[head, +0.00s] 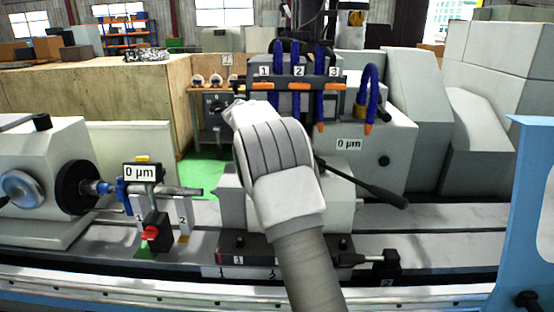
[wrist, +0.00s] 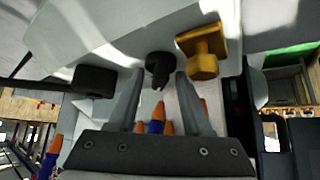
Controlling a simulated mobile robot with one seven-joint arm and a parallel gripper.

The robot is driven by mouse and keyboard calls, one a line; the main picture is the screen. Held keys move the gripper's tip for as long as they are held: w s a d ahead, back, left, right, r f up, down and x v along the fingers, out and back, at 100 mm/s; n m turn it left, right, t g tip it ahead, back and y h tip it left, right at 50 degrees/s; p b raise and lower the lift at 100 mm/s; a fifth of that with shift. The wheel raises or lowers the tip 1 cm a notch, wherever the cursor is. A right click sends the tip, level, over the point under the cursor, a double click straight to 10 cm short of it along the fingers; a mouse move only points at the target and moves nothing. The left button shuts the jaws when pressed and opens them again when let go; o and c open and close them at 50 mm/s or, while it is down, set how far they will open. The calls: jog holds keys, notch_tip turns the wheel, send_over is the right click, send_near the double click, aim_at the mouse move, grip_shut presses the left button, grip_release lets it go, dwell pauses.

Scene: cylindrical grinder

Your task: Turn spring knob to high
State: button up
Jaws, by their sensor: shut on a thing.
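In the wrist view a small black knob (wrist: 159,64), apparently the spring knob, stands out from a pale grey housing. My gripper (wrist: 161,78) has its two grey fingers on either side of this knob and is shut on it. No marking for high is readable, so I cannot tell the knob's setting. In the head view my arm and wrist cover the front of the machine's middle, and the knob and fingertips are hidden behind them.
A yellow knob (wrist: 203,62) sits close to the right of the fingers, and a black block (wrist: 94,81) sits to the left. In the head view blue coolant hoses (head: 370,92) hang above right, and a black lever (head: 370,184) sticks out right of my wrist.

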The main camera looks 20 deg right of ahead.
jog(key=shift+r+m+g+h+p, duration=0.15)
jog(key=shift+m+g+h+p, duration=0.15)
jog(key=shift+m+g+p, duration=0.35)
jog(key=o, duration=0.8)
jog(key=shift+f, duration=0.2)
jog(key=shift+c, duration=0.2)
jog(key=shift+r, duration=0.1)
jog(key=shift+p+v, duration=0.3)
jog(key=shift+v, duration=3.2)
jog(key=shift+s+t, duration=0.15)
jog(key=shift+t, duration=0.1)
